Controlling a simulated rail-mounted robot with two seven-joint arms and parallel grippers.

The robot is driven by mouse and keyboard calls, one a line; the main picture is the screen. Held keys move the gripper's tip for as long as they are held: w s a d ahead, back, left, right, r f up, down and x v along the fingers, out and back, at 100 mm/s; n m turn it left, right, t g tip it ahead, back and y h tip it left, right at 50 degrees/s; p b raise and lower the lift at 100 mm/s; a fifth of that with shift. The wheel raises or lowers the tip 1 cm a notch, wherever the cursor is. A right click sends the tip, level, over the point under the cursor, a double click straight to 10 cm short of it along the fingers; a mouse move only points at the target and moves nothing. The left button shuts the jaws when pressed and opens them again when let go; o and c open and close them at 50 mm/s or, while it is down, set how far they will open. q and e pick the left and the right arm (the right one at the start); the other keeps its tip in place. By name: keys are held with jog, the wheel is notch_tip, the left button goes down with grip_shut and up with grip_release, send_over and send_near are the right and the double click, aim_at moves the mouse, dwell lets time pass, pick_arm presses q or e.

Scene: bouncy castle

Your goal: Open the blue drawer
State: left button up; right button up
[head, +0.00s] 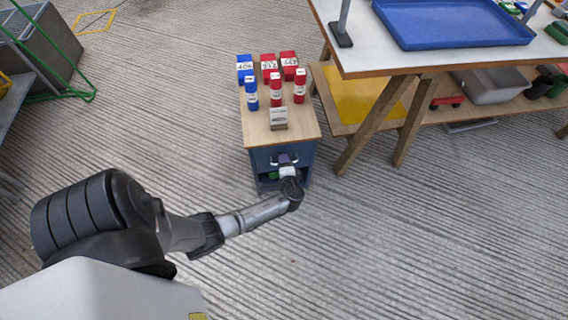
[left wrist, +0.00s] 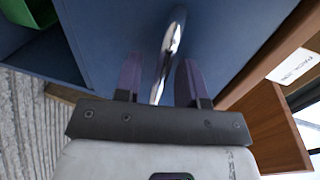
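The blue drawer (head: 262,160) is at the top of a small blue cabinet with a wooden top, in the middle of the head view. Its front looks flush with the cabinet. In the left wrist view the blue drawer front (left wrist: 105,35) fills much of the picture, with a shiny metal bar handle (left wrist: 172,42) on it. My left gripper (head: 284,160) is at the drawer front. In the left wrist view its two purple fingers (left wrist: 160,78) stand apart, one on each side of the handle, with gaps visible. My right gripper is not in view.
Blue and red boxes, blue and red bottles and a small grey box (head: 278,118) stand on the cabinet's wooden top (head: 255,126). A green item (left wrist: 30,40) sits in the open space below the drawer. A workbench (head: 365,65) is at the right. Floor in front is clear.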

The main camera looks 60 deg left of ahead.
pick_arm(q)
grip_shut()
dwell(0.4)
